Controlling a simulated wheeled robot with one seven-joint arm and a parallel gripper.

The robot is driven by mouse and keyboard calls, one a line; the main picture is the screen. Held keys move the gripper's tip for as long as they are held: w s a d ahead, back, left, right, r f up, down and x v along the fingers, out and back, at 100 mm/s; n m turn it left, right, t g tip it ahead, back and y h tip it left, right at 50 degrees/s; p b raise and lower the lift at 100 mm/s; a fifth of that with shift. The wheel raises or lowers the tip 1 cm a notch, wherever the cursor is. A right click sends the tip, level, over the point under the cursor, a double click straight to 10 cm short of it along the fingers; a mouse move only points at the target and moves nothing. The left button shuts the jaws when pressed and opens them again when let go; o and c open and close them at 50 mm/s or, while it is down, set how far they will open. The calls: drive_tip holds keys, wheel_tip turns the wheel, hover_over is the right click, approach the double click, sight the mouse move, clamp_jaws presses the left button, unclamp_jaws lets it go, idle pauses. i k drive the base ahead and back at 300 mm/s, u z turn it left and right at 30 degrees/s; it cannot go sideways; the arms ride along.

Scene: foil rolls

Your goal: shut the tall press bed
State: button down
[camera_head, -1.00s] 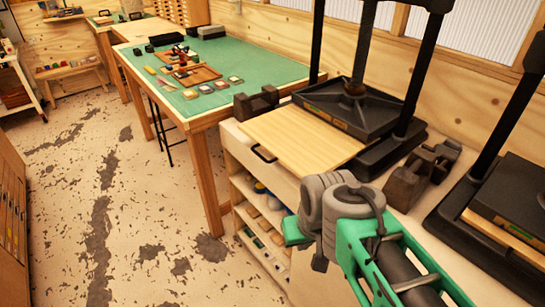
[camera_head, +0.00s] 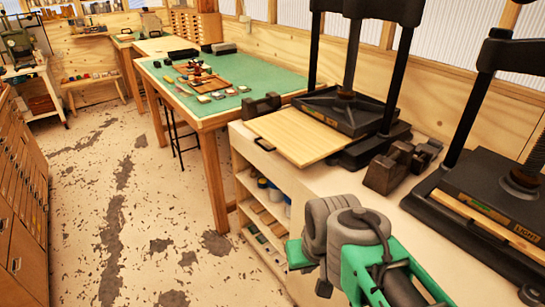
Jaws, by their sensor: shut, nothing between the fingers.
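The tall press (camera_head: 345,100) stands on the bench with a black platen, a central screw and tall posts. Its pale wooden bed (camera_head: 297,137) is out from under the platen, toward the front left. A dark handle (camera_head: 264,145) is at the bed's front edge. My arm, green with a grey joint, comes in from the lower right and ends in view below the bed, apart from it. My gripper's fingers do not show.
A second, lower press (camera_head: 490,190) labelled LIGHT stands at the right. Dark metal blocks (camera_head: 393,165) lie between the presses. Open shelves (camera_head: 262,205) are under the bench. A green-topped table (camera_head: 270,80) is behind. The floor at left is clear.

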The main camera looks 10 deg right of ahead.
sight(303, 139)
drive_tip(key=u, duration=0.65)
drive_tip(key=i, duration=0.7)
drive_tip(key=u, duration=0.6)
drive_tip(key=i, duration=0.45)
